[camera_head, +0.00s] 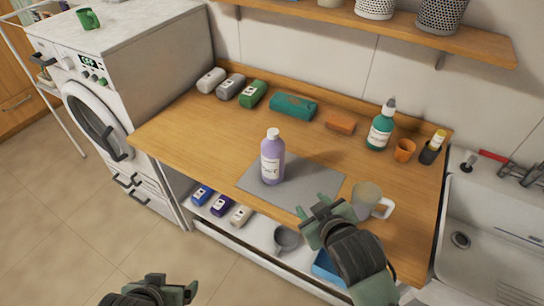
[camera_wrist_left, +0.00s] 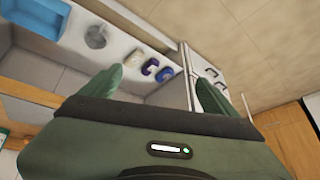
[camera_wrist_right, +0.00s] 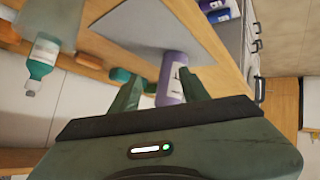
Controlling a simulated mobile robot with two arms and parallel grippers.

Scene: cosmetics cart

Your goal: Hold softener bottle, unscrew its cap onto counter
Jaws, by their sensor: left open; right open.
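The lavender softener bottle (camera_head: 272,160) stands upright on a grey mat (camera_head: 318,183) on the wooden counter, with its pale purple cap (camera_head: 272,133) on top. My right gripper (camera_head: 313,207) is open and empty, in front of the mat and to the right of the bottle. In the right wrist view the bottle (camera_wrist_right: 172,78) shows between the two open fingers, some way beyond them. My left gripper (camera_head: 172,290) is low at the bottom edge, well away from the counter top. In the left wrist view its fingers (camera_wrist_left: 160,90) are open with nothing held.
A sink (camera_head: 475,230) is at right, a washing machine (camera_head: 110,110) at left. The counter left of the mat is clear.

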